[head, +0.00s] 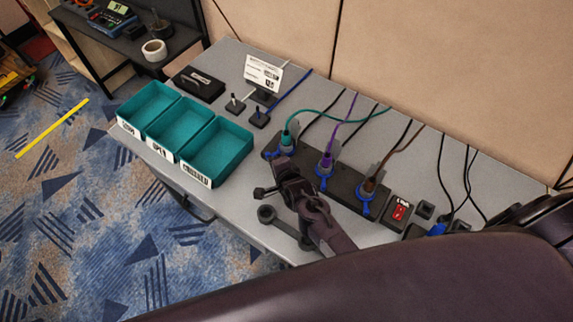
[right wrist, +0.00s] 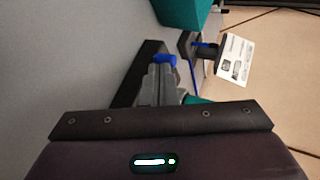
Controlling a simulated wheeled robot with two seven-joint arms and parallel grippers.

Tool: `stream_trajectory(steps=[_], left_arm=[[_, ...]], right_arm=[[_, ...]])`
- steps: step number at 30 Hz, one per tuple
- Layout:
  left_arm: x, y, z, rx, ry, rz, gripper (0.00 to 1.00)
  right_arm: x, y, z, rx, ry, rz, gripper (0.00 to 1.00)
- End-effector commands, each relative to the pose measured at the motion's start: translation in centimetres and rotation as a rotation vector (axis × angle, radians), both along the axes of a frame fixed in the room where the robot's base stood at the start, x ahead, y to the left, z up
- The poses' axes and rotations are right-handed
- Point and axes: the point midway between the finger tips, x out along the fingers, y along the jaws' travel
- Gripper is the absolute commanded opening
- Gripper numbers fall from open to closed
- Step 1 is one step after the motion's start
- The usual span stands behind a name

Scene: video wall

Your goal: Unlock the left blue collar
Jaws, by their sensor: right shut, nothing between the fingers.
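The left blue collar (head: 286,150) sits around the base of the plug with the green cable, at the left end of the black socket strip (head: 343,182). Part of this collar shows in the right wrist view (right wrist: 166,59), just beyond my fingertips. My right gripper (head: 281,165) is shut and empty, close against the near side of the left collar; I cannot tell whether it touches. Its grey fingers show in the right wrist view (right wrist: 163,78) and hide part of the collar. The middle collar (head: 323,171) and right collar (head: 367,194) are on the purple-cable and brown-cable plugs. My left gripper is out of view.
Three teal bins (head: 216,152) stand at the table's left. A white sign (head: 263,73) and small black posts (head: 235,104) are behind the strip. A red switch (head: 399,212) and another blue plug (head: 437,229) are at the right. Cables hang behind the strip.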

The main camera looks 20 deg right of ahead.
Motion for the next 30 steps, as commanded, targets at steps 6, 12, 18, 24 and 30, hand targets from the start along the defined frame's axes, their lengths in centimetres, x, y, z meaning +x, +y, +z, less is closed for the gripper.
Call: stream_trajectory(steps=[6, 12, 18, 24, 30], left_arm=[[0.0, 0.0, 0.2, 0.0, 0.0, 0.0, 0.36], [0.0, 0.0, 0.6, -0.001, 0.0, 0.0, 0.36], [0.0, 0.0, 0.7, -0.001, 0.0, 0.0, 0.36], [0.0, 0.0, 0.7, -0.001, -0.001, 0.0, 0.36], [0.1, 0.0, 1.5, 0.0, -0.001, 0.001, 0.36]], right_arm=[[-0.1, -0.3, 0.1, 0.0, 0.0, 0.002, 0.0], [-0.4, -1.2, 0.1, 0.0, 0.001, 0.002, 0.0], [-0.5, -1.5, 0.0, 0.001, 0.0, 0.004, 0.0], [-0.5, -1.5, 0.0, 0.001, 0.0, 0.004, 0.0], [-0.6, -1.2, 0.8, 0.002, 0.0, 0.005, 0.0]])
